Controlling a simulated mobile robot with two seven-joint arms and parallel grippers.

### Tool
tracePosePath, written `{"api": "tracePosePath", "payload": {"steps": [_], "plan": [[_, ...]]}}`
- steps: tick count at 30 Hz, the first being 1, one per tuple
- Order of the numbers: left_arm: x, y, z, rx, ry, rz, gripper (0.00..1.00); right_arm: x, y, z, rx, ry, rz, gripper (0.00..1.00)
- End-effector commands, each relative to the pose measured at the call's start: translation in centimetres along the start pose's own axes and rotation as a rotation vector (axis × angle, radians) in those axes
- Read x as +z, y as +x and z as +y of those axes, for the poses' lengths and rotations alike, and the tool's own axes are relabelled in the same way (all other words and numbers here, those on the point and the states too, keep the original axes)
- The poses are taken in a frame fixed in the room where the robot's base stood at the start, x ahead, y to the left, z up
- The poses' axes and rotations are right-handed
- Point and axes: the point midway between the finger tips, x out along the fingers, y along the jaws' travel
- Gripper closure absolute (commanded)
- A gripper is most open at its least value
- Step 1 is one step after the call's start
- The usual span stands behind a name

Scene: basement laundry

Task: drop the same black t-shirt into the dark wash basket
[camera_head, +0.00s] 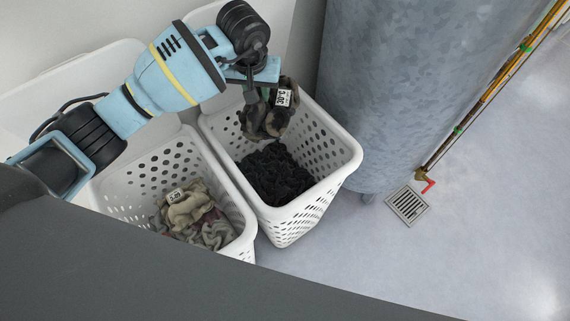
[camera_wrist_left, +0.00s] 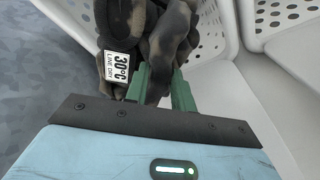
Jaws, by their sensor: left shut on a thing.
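My left gripper (camera_head: 262,92) is shut on a crumpled dark garment (camera_head: 262,122), mottled brown and black rather than plain black. A white care tag on it reads 30°C, and LINE DRY in the left wrist view. The garment hangs over the back part of the white basket holding black laundry (camera_head: 345,165); I cannot tell whether it touches the rim. In the left wrist view, the green fingers (camera_wrist_left: 160,88) pinch the garment (camera_wrist_left: 172,38), which partly hides them. Black laundry (camera_head: 275,174) lies low in that basket. My right gripper is out of view.
A second white basket (camera_head: 232,192) stands close on the left, with beige and grey clothes (camera_head: 192,214) and a tagged item. A large grey metal tank (camera_head: 395,80) stands right of the baskets. A floor drain (camera_head: 408,205) and pipes with a red valve handle (camera_head: 429,185) are farther right.

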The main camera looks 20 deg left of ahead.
Motion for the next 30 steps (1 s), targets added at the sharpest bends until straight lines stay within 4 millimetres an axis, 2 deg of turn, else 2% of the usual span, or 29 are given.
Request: {"api": "tracePosePath", "payload": {"steps": [8, 19, 24, 30], "plan": [[-0.3, 0.0, 0.1, -0.001, -0.001, 0.001, 1.00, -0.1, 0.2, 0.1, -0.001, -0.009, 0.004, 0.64], [0.7, 3.7, 0.2, 0.001, 0.000, -0.003, 1.00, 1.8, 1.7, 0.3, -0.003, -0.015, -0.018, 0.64], [0.9, 5.1, 0.2, 0.001, -0.001, -0.001, 1.00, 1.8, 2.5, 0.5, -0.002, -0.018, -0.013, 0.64], [1.1, 5.8, 0.2, 0.000, 0.000, 0.001, 1.00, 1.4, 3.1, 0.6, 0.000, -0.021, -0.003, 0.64]]}}
